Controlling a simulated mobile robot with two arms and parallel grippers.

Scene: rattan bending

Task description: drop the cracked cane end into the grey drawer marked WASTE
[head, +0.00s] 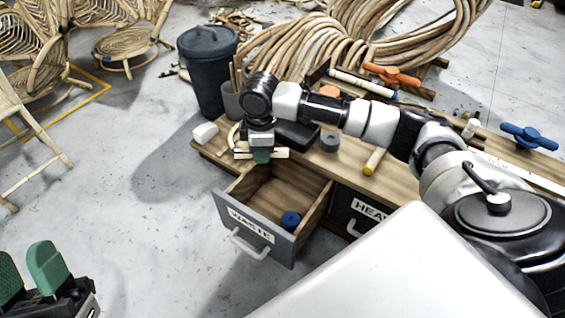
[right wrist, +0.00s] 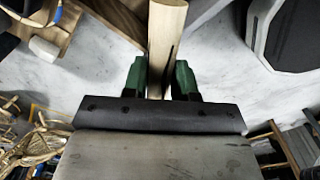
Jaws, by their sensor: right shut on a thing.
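The cracked cane end (head: 280,153) is a short pale piece. My right gripper (head: 262,157) is shut on it. In the right wrist view the cane end (right wrist: 166,40) stands between the green fingers (right wrist: 160,82), with a dark crack along its side. My right gripper is above the drawer's back end, near the bench edge. My left gripper (head: 28,275) is at the lower left, its green fingers apart and empty, away from the bench.
The wooden bench top (head: 345,165) holds a dark box, a grey round piece and a yellow-ended stick (head: 375,160). A second drawer (head: 358,211) with a partly hidden label is beside WASTE. A dark bin (head: 208,75) and coiled cane (head: 300,50) stand behind.

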